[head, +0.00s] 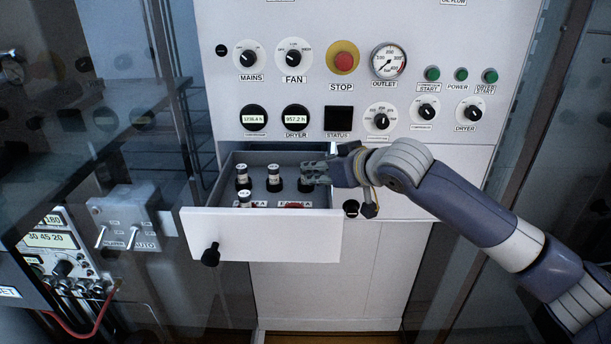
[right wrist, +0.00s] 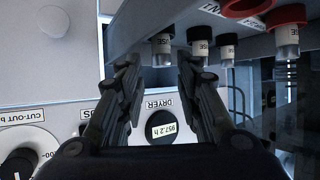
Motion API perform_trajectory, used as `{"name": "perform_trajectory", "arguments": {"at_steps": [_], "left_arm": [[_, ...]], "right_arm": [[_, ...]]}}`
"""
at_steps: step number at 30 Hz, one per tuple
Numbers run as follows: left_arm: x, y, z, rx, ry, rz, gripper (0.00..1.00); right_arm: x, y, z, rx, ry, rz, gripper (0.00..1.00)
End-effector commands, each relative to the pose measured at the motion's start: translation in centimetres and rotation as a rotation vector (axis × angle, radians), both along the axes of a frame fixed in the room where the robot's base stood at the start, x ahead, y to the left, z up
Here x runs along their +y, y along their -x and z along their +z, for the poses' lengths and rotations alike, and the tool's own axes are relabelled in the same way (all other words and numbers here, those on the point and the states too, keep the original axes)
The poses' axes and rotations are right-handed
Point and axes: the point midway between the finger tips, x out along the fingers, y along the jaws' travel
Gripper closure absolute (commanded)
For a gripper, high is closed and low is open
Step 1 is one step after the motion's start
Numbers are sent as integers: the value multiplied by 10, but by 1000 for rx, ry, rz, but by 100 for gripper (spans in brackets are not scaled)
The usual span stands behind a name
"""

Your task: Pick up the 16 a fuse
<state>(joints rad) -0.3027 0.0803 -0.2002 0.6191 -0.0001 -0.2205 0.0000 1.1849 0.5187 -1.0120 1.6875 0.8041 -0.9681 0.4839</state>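Several fuses with pale bodies and dark ends stand upright in the open drawer (head: 262,225). In the head view one fuse (head: 242,175) is at the back left, another (head: 273,177) at the back middle, and one (head: 244,198) in front on the left. My right gripper (head: 314,172) is over the drawer's back right, by a dark fuse base it partly covers. The amp ratings are not readable. My left gripper is not in view.
The drawer's front has a black knob (head: 211,254). Above is the white panel with dials, displays and a red stop button (head: 344,62). Red parts (right wrist: 286,15) show near the fuses in the right wrist view. A switch box (head: 132,218) is at left.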

Motion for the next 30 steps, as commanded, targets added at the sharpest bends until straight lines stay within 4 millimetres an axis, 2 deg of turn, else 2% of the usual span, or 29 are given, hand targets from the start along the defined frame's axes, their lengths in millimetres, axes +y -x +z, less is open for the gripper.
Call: {"name": "perform_trajectory", "arguments": {"at_steps": [7,12,21,25,26,30], "left_arm": [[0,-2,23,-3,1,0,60],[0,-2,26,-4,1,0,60],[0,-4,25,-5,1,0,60],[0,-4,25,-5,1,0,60],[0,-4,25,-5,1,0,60],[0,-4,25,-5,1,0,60]], "right_arm": [[19,-21,-10,3,2,0,68],[26,-33,-20,1,2,-1,68],[28,-36,-23,-1,1,0,68],[28,-36,-23,-1,1,0,97],[27,-36,-23,-1,1,0,100],[27,-36,-23,-1,0,0,100]]}}
